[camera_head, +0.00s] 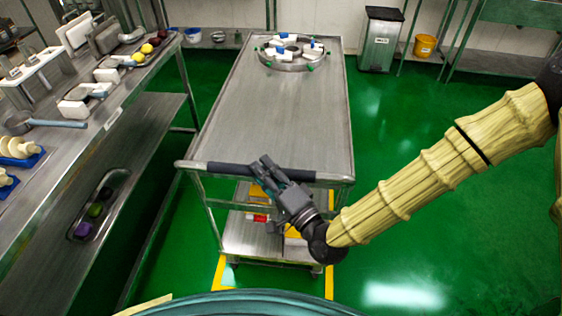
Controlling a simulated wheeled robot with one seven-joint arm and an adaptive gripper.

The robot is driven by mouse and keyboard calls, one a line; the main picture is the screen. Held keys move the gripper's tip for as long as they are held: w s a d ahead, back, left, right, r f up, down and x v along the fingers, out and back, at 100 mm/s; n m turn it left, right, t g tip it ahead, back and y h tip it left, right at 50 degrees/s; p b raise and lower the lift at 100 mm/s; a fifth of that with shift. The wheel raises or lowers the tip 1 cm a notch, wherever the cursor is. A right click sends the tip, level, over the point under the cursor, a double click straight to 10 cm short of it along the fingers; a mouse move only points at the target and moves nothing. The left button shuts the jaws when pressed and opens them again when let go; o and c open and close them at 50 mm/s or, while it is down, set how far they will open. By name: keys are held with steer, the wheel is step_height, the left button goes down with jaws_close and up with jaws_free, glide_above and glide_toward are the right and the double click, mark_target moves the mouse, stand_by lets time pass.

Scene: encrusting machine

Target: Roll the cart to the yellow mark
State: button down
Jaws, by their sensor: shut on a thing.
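The steel cart (290,115) stands in the middle of the view, with a dark-gripped push handle (232,169) along its near edge. A round ring-shaped part (291,64) with white and blue pieces and green knobs sits on the cart's far end. The yellow mark shows on the green floor as a strip (329,284) under the cart's near right side and another (219,270) at the left. The cart hides the rest of the mark.
A steel workbench (107,124) with pans, trays and fruit runs close along the left. Green floor (400,125) is open right of the cart. The cart's lower shelf (245,240) holds boxes.

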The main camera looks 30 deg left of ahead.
steer(key=shift+s+d, duration=0.15)
steer(key=shift+s, duration=0.1)
steer(key=c, duration=1.2)
jaws_free()
steer(key=v, duration=1.2)
